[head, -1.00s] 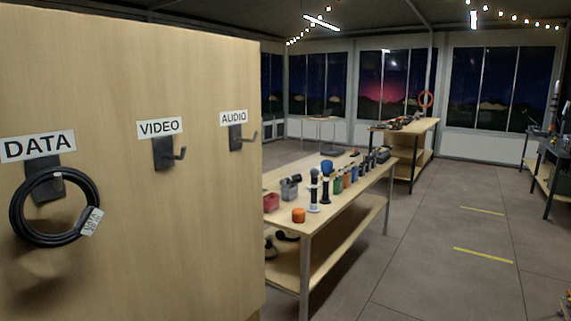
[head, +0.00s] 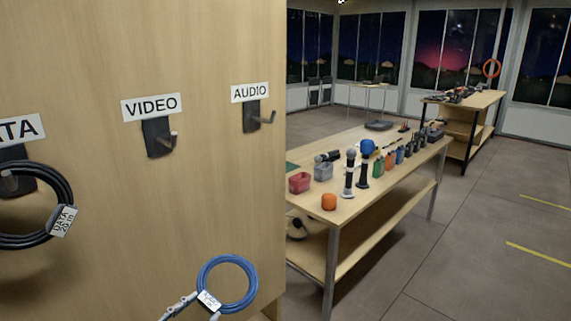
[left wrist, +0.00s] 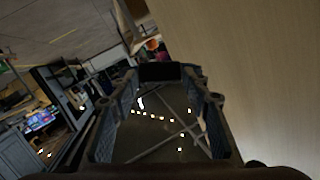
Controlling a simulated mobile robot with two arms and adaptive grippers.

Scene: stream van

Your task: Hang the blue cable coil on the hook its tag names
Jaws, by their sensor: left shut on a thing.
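A blue cable coil (head: 254,285) hangs in front of the wooden panel, low in the head view. Its white tag (head: 208,300) faces me, but the print is too small to read. My left gripper (head: 193,303) is shut on the coil at its lower left, near the tag. The coil cannot be made out in the left wrist view, where the gripper's fingers (left wrist: 160,75) show. Above the coil are the AUDIO hook (head: 262,118) and, further left, the VIDEO hook (head: 160,138), both empty. My right gripper is not in view.
A black coil (head: 67,190) tagged DATA hangs on the hook at the left edge. Right of the panel stands a table (head: 335,220) with microphones, small bins and an orange item (head: 328,201). Open floor (head: 450,260) lies to the right.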

